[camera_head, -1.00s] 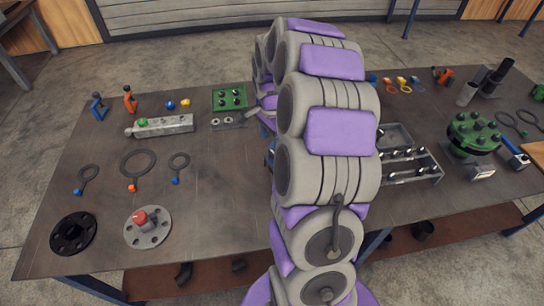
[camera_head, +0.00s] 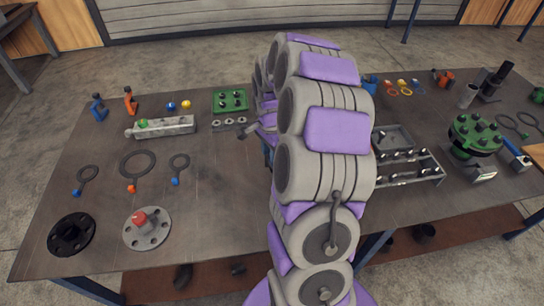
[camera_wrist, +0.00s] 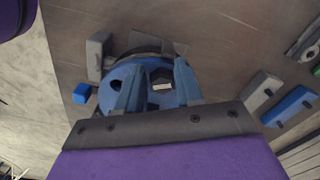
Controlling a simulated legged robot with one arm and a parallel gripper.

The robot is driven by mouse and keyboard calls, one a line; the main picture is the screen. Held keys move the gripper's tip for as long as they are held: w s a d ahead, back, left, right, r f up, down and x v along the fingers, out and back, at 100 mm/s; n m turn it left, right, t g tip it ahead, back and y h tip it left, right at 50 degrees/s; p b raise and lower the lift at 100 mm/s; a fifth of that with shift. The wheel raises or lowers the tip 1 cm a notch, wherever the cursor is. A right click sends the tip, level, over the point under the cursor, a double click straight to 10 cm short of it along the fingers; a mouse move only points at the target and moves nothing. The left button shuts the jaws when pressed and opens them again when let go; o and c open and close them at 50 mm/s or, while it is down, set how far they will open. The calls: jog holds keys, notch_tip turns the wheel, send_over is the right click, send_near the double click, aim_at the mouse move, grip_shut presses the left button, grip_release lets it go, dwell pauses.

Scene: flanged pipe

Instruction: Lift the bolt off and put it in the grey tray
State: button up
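In the wrist view my gripper (camera_wrist: 158,72) is open, its two blue-grey fingers apart over a round blue flange (camera_wrist: 117,76). A dark hexagonal bolt head or hole (camera_wrist: 160,76) with a pale patch shows between the fingertips; I cannot tell which it is, or whether the fingers touch it. In the head view my arm hides most of this flange and the fingertips; part of my gripper (camera_head: 264,130) shows left of the arm.
A green flange (camera_head: 475,135) with several bolts stands right of the tray. A green bolted plate (camera_head: 230,101), a grey bar (camera_head: 165,127), flat ring wrenches (camera_head: 138,164), a black flange (camera_head: 72,234) and a grey flange with a red knob (camera_head: 147,229) lie left. Table left of my arm is partly clear.

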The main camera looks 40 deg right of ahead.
jog(key=shift+d+f, duration=0.1)
jog(key=shift+d, duration=0.4)
jog(key=c, duration=0.5)
grip_shut()
jog(key=shift+a, duration=0.1)
notch_tip(320, 180, up, 10)
jog(key=p, duration=0.2)
jog(key=shift+r+p, duration=0.9)
jog(key=shift+r, duration=1.6)
